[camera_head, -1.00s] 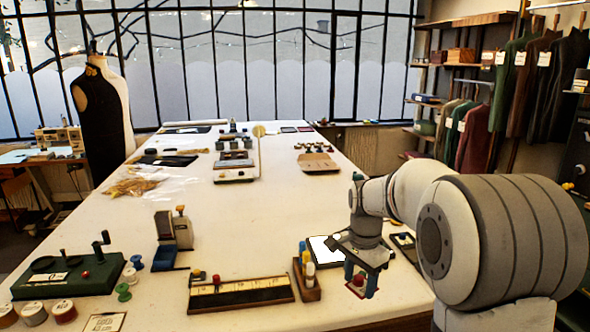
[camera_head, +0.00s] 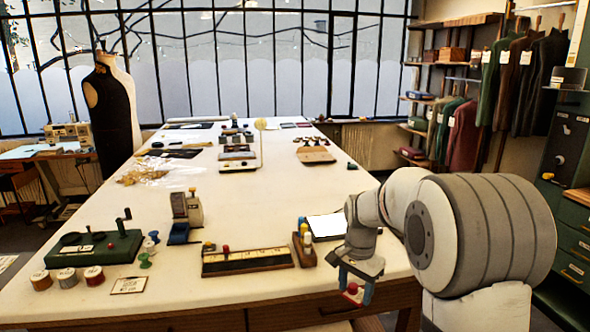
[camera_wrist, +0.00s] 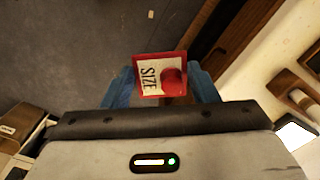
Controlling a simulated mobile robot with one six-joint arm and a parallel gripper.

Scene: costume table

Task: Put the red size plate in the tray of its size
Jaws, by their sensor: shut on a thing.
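My gripper (camera_head: 355,290) is shut on the red size plate (camera_wrist: 147,84). In the head view the plate (camera_head: 351,289) shows as a small red spot between the fingers, at the front edge of the table. In the wrist view dark floor lies behind the plate, so it hangs just off the table edge. I cannot make out any tray marked with a size.
The white table (camera_head: 270,190) holds a ruler board (camera_head: 247,262) with a red knob, a rack of coloured pegs (camera_head: 304,245) and a white-topped pad (camera_head: 326,227) near my arm. A green device (camera_head: 95,247) and thread spools stand at the left.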

